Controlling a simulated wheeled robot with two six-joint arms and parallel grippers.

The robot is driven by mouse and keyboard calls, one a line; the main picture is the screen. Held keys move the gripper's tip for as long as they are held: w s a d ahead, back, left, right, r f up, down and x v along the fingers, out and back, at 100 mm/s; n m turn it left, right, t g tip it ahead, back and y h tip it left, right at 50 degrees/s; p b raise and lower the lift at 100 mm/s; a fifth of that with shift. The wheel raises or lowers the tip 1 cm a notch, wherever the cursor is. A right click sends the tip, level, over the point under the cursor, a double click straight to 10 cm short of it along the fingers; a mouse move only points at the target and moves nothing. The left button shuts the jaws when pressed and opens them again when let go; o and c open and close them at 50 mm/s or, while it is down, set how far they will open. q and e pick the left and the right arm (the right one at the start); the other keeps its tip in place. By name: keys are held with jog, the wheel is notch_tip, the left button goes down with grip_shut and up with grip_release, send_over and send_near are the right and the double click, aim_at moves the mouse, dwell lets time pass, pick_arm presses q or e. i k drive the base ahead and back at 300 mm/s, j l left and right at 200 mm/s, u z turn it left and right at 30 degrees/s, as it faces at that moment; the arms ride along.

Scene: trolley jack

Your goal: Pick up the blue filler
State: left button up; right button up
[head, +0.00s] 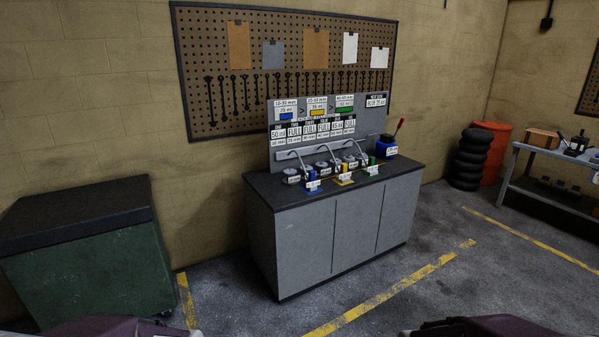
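A small blue item with a white label (313,183) stands at the front left of the cabinet top, apparently the blue filler. A yellow one (344,179) and a green one (372,167) stand to its right in the same row. Behind them are several small grey round pieces with curved metal spouts or handles. A separate blue container (386,149) with a white label and a red-handled tool sits at the right end. Fine shapes are too small to tell. Neither gripper shows; only dark parts of my arms appear at the bottom edge, well short of the cabinet.
The grey cabinet (300,243) has a dark top and a back panel of label cards (319,128). A green bin (95,268) stands left. Stacked tires (470,160), an orange drum (494,152) and a workbench (555,153) are right. Floor before the cabinet is clear.

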aim_at(312, 185)
jog(key=i+z, duration=0.1)
jog(key=i, duration=0.4)
jog(key=i+j+z, duration=0.1)
jog(key=i, duration=0.45)
jog(key=i+j+z, duration=0.1)
jog(key=i, duration=0.4)
jog(key=i+j+z, duration=0.1)
jog(key=i, duration=0.4)
jog(key=i+j+z, duration=0.45)
jog(key=i, duration=0.15)
jog(key=i+j+z, duration=0.4)
jog(key=i+j, duration=0.1)
jog(key=i, duration=0.05)
